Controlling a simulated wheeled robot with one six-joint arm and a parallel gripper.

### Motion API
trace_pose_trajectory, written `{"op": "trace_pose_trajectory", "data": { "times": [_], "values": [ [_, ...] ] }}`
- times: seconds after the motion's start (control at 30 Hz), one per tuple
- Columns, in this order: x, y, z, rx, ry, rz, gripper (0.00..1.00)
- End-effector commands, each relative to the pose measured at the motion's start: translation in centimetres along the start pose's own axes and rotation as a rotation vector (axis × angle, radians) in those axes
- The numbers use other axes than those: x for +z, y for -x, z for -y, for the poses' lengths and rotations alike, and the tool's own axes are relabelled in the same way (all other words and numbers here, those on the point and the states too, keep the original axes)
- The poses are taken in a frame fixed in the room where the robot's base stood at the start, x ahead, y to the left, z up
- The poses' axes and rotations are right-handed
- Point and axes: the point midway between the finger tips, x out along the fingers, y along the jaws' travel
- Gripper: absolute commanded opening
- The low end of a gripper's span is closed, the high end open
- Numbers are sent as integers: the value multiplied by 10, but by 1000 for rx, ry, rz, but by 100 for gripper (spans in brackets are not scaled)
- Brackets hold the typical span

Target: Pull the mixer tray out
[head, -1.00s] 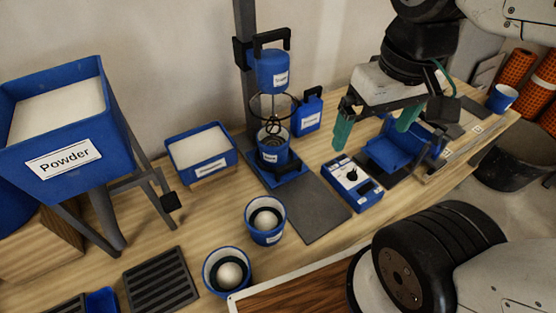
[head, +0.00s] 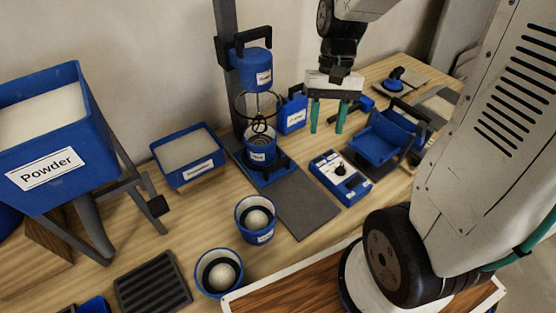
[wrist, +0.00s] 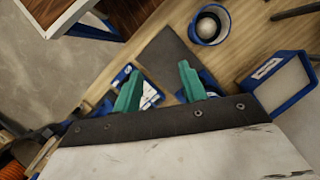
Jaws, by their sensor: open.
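The mixer (head: 257,72) stands on a dark post near the wall, with its whisk above a blue cup (head: 260,150). The cup stands on a low blue tray (head: 268,178) with a dark edge piece, at the back of a dark grey slab (head: 303,208). The slab also shows in the wrist view (wrist: 168,55). My gripper (head: 328,130) has two green fingers pointing down, apart and with nothing seen between them. It is above and to the right of the mixer tray, not touching it. In the wrist view my gripper (wrist: 158,68) partly hides the tray area.
A blue labelled container (head: 292,115) stands between the mixer and my gripper. A blue control box (head: 341,178) and a blue stand (head: 372,148) are to the right. Two cups with white balls (head: 256,218) stand in front. A white-filled bin (head: 188,155) is left.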

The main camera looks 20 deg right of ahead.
Motion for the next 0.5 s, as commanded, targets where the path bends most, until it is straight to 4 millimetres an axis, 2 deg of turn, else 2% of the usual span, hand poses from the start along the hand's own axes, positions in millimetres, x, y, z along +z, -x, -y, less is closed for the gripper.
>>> {"op": "trace_pose_trajectory", "data": {
  "times": [0.03, 0.27, 0.5],
  "values": [
    [-17, -11, -1, -16, -42, 29, 42],
    [-92, -63, -6, -93, -252, 101, 42],
    [-169, -138, -19, -168, -517, 147, 42]
  ]
}}
